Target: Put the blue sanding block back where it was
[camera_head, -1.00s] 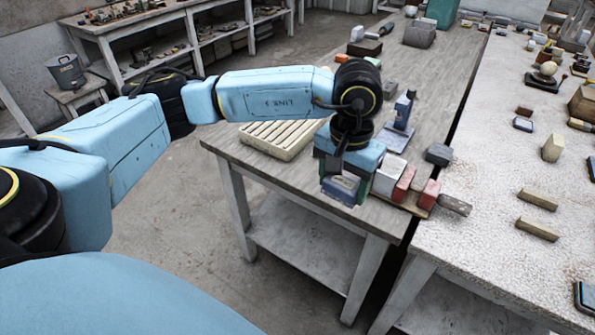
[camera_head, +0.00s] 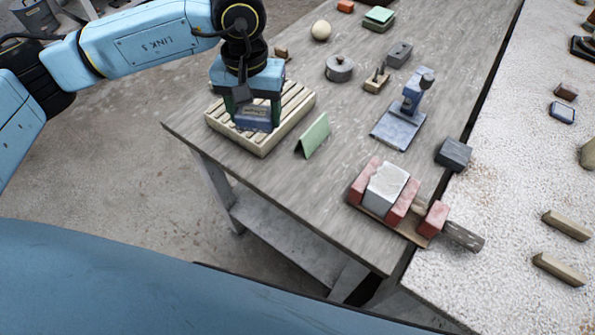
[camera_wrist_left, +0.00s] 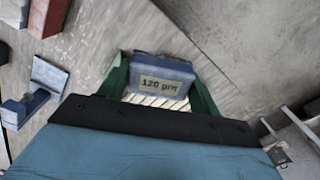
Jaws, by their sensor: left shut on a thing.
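The blue sanding block (camera_head: 252,119) is between the green fingers of my left gripper (camera_head: 252,112), which is shut on it. In the left wrist view the block (camera_wrist_left: 160,74) shows a yellowish label reading about "120 grit", with a green finger at each end. In the head view the block is over the cream slatted rack (camera_head: 294,118). Slats also show just below the block in the wrist view (camera_wrist_left: 150,101). I cannot tell whether the block touches the slats. My right gripper is not in view.
A green tent-shaped piece (camera_head: 314,135) stands right of the rack. A blue stand (camera_head: 398,130) and a board with red blocks and a whitish block (camera_head: 387,187) are farther right. A round grey pot (camera_head: 339,68) and pale sphere (camera_head: 321,30) are behind. The table's front-middle is clear.

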